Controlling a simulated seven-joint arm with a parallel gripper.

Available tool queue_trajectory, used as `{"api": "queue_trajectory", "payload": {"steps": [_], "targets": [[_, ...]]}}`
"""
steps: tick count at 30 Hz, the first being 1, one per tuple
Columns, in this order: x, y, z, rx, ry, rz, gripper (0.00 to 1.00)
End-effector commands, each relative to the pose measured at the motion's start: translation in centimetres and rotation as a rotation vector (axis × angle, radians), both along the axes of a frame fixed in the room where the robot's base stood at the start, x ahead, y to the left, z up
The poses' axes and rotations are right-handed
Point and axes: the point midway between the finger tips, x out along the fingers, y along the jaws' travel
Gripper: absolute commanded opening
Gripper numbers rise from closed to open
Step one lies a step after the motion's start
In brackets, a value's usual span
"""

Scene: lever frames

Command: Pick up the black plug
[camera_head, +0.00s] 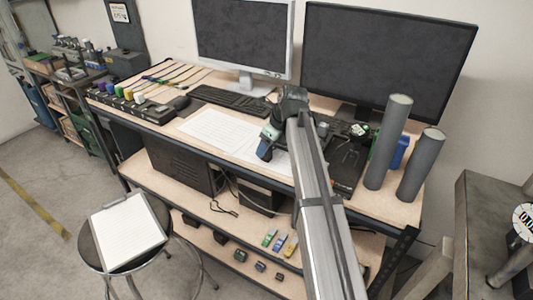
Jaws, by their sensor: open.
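A row of small coloured plugs (119,92), among them purple, green, yellow and white ones, stands along a black strip (150,113) at the left front edge of the desk. I cannot single out the black plug with certainty; a small dark object (181,102) lies just right of the row. My gripper (264,153) is over the middle of the desk, above or beside white paper sheets, well to the right of the plug row. It is open, and I see nothing held in it. My arm hides part of the desk behind it.
Cables (172,74) run across the desk behind the row. A keyboard (232,101) and two monitors (243,40) stand at the back. Grey cylinders (389,142) stand at the right. A stool (97,262) with a clipboard is at front left. White paper (215,130) covers the desk's middle.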

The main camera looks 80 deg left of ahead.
Motion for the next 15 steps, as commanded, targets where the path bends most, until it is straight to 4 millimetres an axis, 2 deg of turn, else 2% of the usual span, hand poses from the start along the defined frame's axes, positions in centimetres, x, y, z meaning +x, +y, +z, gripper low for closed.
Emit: {"api": "queue_trajectory", "payload": {"steps": [3, 10, 15], "targets": [[-0.29, 0.25, -0.90, 0.000, 0.000, 0.000, 0.62], [-0.30, 0.29, -0.98, 0.000, 0.000, 0.000, 0.61], [-0.29, 0.28, -0.98, 0.000, 0.000, 0.000, 0.44]]}}
